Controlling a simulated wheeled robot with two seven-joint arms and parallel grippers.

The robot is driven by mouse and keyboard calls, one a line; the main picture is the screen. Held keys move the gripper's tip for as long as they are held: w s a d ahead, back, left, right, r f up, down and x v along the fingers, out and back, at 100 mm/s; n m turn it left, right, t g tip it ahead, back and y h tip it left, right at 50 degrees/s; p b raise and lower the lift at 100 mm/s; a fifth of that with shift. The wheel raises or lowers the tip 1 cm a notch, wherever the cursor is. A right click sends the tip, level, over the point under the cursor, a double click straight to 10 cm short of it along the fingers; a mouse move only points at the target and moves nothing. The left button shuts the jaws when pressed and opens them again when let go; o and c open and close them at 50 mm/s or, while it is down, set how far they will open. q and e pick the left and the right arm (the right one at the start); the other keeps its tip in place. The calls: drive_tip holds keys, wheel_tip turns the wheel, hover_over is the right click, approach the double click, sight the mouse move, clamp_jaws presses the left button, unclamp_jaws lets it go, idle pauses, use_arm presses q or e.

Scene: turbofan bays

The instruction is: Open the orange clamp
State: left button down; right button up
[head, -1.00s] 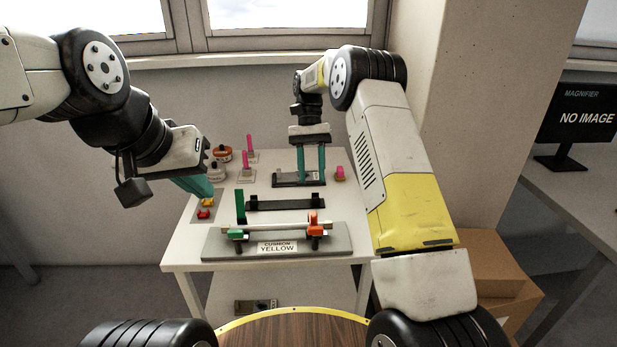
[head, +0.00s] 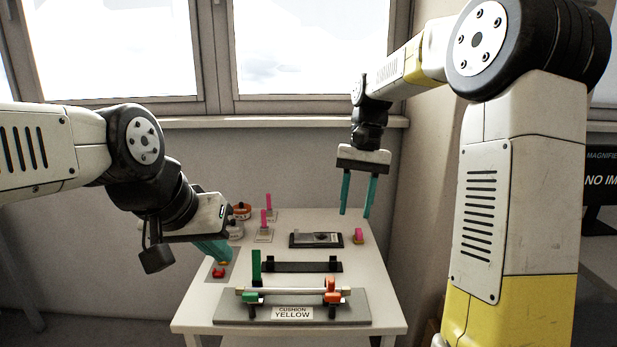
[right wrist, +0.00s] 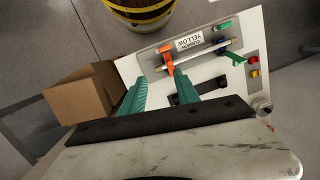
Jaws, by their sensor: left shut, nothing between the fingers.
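The orange clamp (head: 331,291) sits at the right end of a light rod (head: 290,291) on a grey base plate (head: 230,313) labelled "CUSHION YELLOW". Its orange part appears to lie over the rod. It also shows in the right wrist view (right wrist: 167,58). A green clamp (head: 250,297) is at the rod's left end, with a green lever (head: 256,267) upright. My right gripper (head: 356,212) is open and empty, high above the back of the table, fingers down. In the right wrist view the orange clamp shows beyond its spread fingers. My left gripper (head: 224,260) is shut and empty at the table's left side.
A black rail (head: 300,267) lies behind the plate. A dark tray (head: 300,240), a pink block (head: 358,236), pink pegs (head: 264,220) and jars (head: 241,210) stand farther back. Red and yellow pieces (head: 218,272) lie near my left gripper. A cardboard box (right wrist: 85,100) is beside the table.

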drive_tip(key=s+d+n+t, duration=0.1)
drive_tip(key=s+t, duration=0.3)
drive_tip(key=s, duration=0.5)
drive_tip(key=s+d+r+n+t, duration=0.1)
drive_tip(key=s+d+t, duration=0.1)
drive_tip(key=s, duration=0.7)
drive_tip(key=shift+s+d+r+t+y, duration=0.3)
drive_tip(key=shift+t+y, duration=0.1)
drive_tip(key=shift+t, duration=0.5)
drive_tip(key=shift+s+f, duration=0.2)
drive_tip(key=c, duration=0.7)
drive_tip(key=shift+w+f, duration=0.1)
clamp_jaws()
drive_tip(key=m+g+y, duration=0.6)
drive_tip(key=m+y, duration=0.6)
drive_tip(key=m, duration=0.7)
hover_over(343, 308)
drive_tip(key=d, duration=0.9)
drive_tip(key=f, duration=2.4)
drive_tip(key=shift+d, duration=0.2)
drive_tip(key=x, duration=1)
